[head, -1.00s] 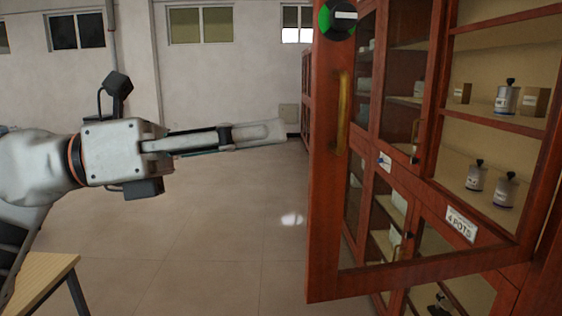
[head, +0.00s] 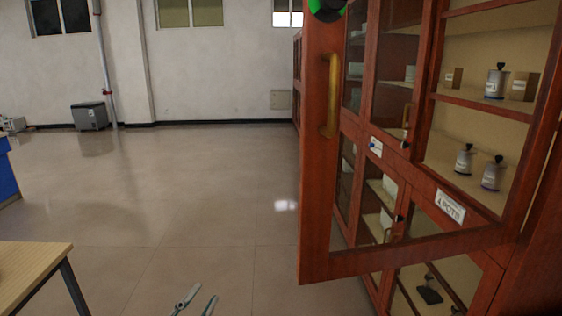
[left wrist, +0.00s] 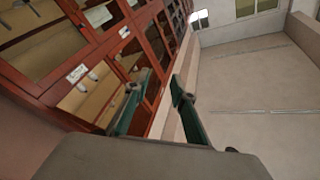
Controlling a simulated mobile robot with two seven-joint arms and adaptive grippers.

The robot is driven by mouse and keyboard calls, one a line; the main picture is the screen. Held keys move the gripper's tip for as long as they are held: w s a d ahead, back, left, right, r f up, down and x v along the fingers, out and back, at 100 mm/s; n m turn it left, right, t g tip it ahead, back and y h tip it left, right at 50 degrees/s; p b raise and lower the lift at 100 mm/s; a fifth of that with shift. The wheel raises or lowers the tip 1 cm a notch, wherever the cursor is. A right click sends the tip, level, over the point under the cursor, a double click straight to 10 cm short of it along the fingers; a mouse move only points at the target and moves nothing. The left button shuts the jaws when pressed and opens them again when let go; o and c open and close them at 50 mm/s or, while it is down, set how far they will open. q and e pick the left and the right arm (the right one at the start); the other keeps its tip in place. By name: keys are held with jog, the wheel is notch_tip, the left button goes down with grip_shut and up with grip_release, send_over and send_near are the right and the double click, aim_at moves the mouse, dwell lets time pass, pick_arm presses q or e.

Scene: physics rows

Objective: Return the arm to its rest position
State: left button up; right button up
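My left gripper (head: 196,302) shows only by its fingertips at the bottom edge of the head view, low over the floor, left of the open cabinet door. In the left wrist view its two fingers (left wrist: 158,100) stand apart with nothing between them. The rest of the left arm is out of the head view. My right gripper is in neither view.
A red-brown cabinet door (head: 318,180) with a brass handle (head: 331,95) stands open on the right. Shelves behind it hold several small pots and boxes. A wooden table (head: 30,262) is at lower left. The floor (head: 190,200) between is clear.

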pick_arm(q)
jog(key=s+f+n+g+y, duration=0.1)
jog(key=s+f+n+g, duration=0.1)
jog(key=s+f, duration=0.5)
jog(key=s+a+f+n+g+y, duration=0.1)
jog(key=s+f+n+g, duration=0.1)
jog(key=s+f, duration=0.5)
jog(key=s+a+f+n+g+y, duration=0.1)
jog(key=s+f, duration=0.5)
jog(key=f, duration=1)
jog(key=n+g+y, duration=0.1)
jog(key=n+g, duration=0.1)
jog(key=g, duration=0.1)
jog(key=shift+s+a, duration=0.25)
jog(key=shift+s, duration=0.15)
